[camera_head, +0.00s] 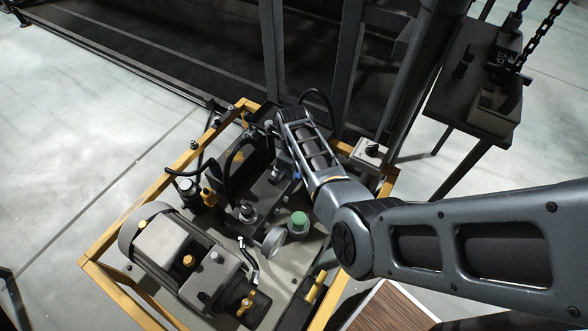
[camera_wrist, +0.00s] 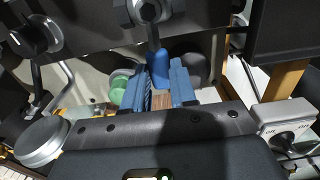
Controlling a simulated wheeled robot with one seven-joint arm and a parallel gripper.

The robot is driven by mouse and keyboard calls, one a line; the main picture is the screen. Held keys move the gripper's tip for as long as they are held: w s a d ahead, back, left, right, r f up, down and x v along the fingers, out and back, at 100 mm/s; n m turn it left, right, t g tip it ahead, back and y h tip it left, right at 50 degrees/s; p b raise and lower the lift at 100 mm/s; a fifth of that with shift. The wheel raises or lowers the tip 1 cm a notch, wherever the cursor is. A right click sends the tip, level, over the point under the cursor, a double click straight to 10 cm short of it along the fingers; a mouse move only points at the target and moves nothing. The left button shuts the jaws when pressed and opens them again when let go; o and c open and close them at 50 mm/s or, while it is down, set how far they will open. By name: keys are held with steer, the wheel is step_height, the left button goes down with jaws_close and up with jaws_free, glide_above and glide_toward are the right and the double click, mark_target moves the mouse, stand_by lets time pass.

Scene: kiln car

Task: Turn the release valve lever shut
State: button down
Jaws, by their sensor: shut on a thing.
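The release valve lever (camera_wrist: 153,35) shows in the wrist view as a metal rod running down from a hex-shaped hub (camera_wrist: 148,11) on a dark block. Its lower end has a blue grip (camera_wrist: 161,66). My gripper (camera_wrist: 164,86) has blue ribbed fingers, one on each side of the grip's end, and is shut on it. The fingers partly cover the grip. In the head view my arm reaches in from the right to the dark block (camera_head: 262,190), and the lever is mostly hidden by the wrist.
A yellow frame (camera_head: 115,293) surrounds the hydraulic unit. A green-topped part (camera_head: 298,221) and a round grey disc (camera_head: 273,242) stand close to my wrist. A switch box (camera_head: 369,154) sits right of the arm; it also shows in the wrist view (camera_wrist: 284,116). A motor (camera_head: 172,250) fills the front left.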

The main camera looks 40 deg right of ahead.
stand_by(0.3)
steer(key=c, duration=0.9)
jaws_free()
steer(key=shift+r+p, duration=0.45)
steer(key=shift+r, duration=3.45)
